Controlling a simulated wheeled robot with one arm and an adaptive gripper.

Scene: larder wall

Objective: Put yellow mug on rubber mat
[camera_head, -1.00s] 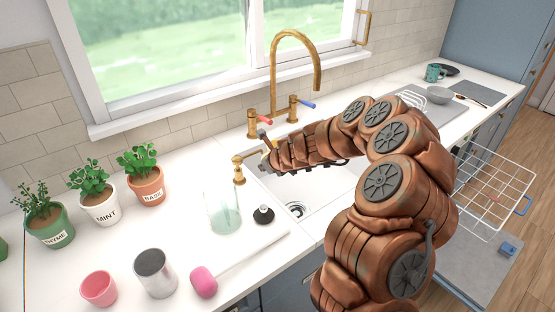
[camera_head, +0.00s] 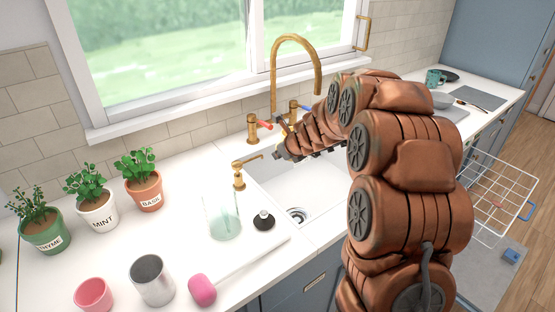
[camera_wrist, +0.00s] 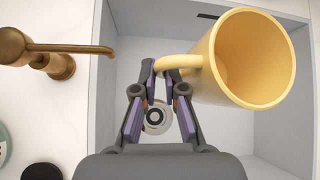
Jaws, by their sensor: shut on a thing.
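The yellow mug (camera_wrist: 245,60) is at the upper right of the wrist view, tilted with its open mouth toward the camera. My gripper (camera_wrist: 164,78) is shut on its handle and holds it above the sink. In the head view my arm reaches over the sink; the mug does not show there. A flat dark grey mat (camera_head: 478,96) lies on the far right counter; I cannot tell if it is rubber.
The white sink (camera_head: 325,199) lies below, with a brass tap (camera_head: 318,75) behind it. A glass (camera_head: 222,216), black stopper (camera_head: 264,221), metal cup (camera_head: 152,281) and pink cup (camera_head: 93,295) stand left.

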